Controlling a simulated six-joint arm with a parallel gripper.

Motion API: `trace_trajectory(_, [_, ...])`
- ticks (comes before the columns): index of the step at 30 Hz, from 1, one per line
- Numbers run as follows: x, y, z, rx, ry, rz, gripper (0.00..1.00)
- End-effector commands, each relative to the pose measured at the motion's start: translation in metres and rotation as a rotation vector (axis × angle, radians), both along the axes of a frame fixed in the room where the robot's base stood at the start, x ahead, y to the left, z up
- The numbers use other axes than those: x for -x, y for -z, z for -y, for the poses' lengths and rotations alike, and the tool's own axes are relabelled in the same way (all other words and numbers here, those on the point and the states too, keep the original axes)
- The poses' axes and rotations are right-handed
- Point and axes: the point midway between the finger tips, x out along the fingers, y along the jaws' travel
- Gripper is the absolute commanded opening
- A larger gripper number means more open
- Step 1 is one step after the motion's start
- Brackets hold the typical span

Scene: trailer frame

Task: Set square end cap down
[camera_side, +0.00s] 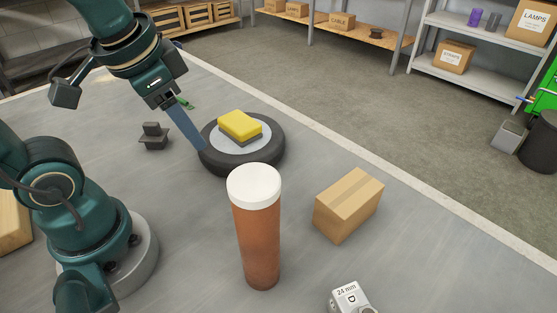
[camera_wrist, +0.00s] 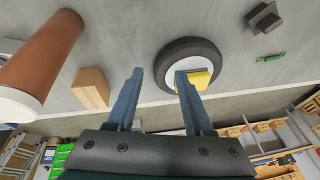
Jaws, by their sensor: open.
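The dark grey square end cap (camera_side: 154,136) rests on the grey work surface left of the tyre, with its square plate and smaller block showing. It also shows in the wrist view near the top right (camera_wrist: 264,18), apart from my fingers. My gripper (camera_wrist: 158,75) is open, with its two blue fingers spread and nothing held between them. In the side view my gripper (camera_side: 198,146) points down, its blue finger overlapping the tyre's left edge, to the right of the end cap. I cannot tell whether it touches the tyre.
A black tyre (camera_side: 245,163) lies flat with a yellow and grey sponge (camera_side: 240,124) on its pale centre. A small green piece (camera_side: 186,103) lies behind the end cap. A tall brown cylinder with white top (camera_side: 257,235) and a cardboard box (camera_side: 348,204) stand in front.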

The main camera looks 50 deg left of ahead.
Motion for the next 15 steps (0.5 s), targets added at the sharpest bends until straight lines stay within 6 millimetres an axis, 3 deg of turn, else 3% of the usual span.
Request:
trace_trajectory(6, [0.017, 0.007, 0.021, 0.134, -0.092, 0.136, 0.52])
trace_trajectory(15, [0.019, 0.009, 0.025, 0.165, -0.115, 0.161, 0.52])
